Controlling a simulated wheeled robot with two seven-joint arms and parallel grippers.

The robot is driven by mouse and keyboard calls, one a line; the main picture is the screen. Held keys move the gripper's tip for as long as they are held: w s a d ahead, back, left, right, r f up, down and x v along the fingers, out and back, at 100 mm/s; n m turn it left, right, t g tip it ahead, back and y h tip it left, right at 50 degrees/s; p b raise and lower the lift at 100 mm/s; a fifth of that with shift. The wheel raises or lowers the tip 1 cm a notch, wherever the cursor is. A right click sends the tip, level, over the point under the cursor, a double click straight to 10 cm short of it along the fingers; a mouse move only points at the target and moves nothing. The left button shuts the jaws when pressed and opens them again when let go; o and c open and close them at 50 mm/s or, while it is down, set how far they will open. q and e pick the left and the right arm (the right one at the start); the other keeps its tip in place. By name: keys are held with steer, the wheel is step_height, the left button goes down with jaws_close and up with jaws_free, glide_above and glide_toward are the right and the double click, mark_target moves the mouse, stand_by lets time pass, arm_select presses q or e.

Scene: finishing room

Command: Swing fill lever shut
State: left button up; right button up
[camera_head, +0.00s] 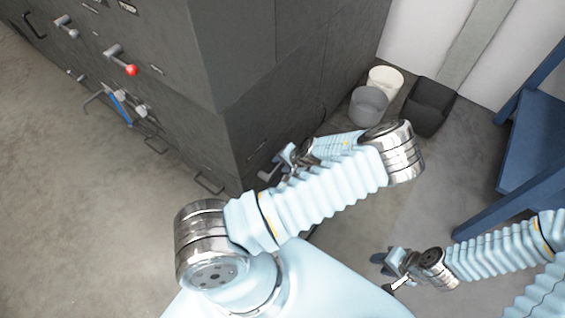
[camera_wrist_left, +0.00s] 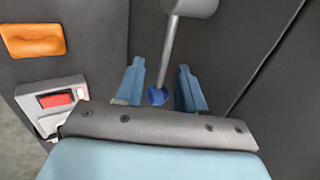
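In the left wrist view a lever shows on the dark cabinet face. Its grey rod (camera_wrist_left: 168,52) runs from a grey cylinder at the top edge down to a blue end (camera_wrist_left: 157,96). I take it to be the fill lever. My left gripper (camera_wrist_left: 162,82) is open, with one blue finger on each side of the rod and visible gaps to both. In the head view my left gripper (camera_head: 281,163) is at the dark cabinet's right-hand side, partly hidden by my arm. My right gripper (camera_head: 384,273) is open and empty above the floor at lower right.
The dark cabinet (camera_head: 240,60) has a red-knobbed lever (camera_head: 131,70) and a blue handle (camera_head: 122,107) on its left face. An orange part (camera_wrist_left: 33,40) and a red switch (camera_wrist_left: 57,99) sit left of the lever. Bins (camera_head: 369,106) and a blue frame (camera_head: 530,140) stand right.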

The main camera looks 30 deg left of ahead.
arm_select(q)
steer(key=v, duration=1.3)
steer(key=shift+d+r+p, duration=0.15)
steer(key=shift+r+p, duration=0.15)
steer(key=shift+p, duration=0.05)
